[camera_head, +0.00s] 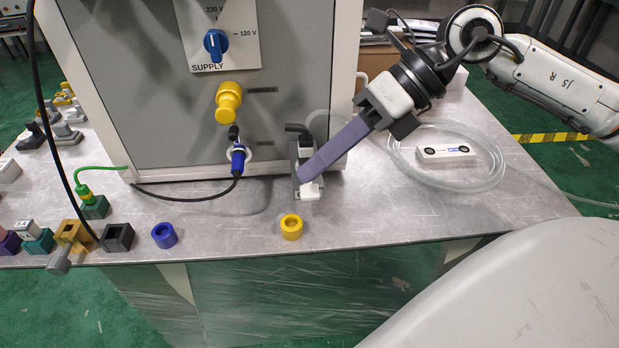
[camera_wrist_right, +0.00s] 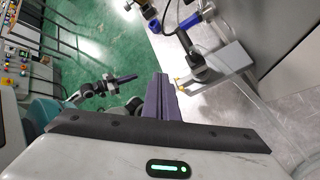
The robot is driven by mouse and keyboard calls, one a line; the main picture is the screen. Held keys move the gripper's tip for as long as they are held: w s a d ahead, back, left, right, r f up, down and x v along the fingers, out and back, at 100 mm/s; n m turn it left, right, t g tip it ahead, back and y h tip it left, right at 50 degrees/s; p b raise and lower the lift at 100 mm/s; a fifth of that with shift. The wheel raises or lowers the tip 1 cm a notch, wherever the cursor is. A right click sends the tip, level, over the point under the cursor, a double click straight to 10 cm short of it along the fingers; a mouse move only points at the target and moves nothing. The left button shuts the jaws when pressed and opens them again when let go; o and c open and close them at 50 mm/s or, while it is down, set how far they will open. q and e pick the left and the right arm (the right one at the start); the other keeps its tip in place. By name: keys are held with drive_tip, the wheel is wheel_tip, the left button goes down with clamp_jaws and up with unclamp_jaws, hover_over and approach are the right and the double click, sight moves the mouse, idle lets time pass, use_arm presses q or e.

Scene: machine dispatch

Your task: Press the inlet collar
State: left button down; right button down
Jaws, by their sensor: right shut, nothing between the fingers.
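A small grey inlet fitting (camera_head: 305,150) with a black elbow stands in a bracket at the lower right of the machine's front. I cannot make out its collar for certain. A white tab (camera_head: 310,191) sticks out at its foot. My right gripper (camera_head: 304,174) is shut and empty, its long purple fingers slanting down to the front of the fitting. Contact cannot be told. In the right wrist view the closed fingers (camera_wrist_right: 159,82) are left of the dark grey fitting (camera_wrist_right: 209,66). What looks like my left gripper (camera_wrist_right: 122,79) shows small beyond; its opening is unclear.
A blue plug (camera_head: 238,158) with a black cable sits in the machine panel (camera_head: 170,110). A yellow ring (camera_head: 291,227) and a blue ring (camera_head: 164,235) lie near the front edge. Coiled clear tubing (camera_head: 490,180) surrounds a white box (camera_head: 446,153) at right.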

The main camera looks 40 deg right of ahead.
drive_tip(key=shift+r, duration=0.25)
drive_tip(key=shift+r+p, duration=1.6)
drive_tip(key=shift+r, duration=0.85)
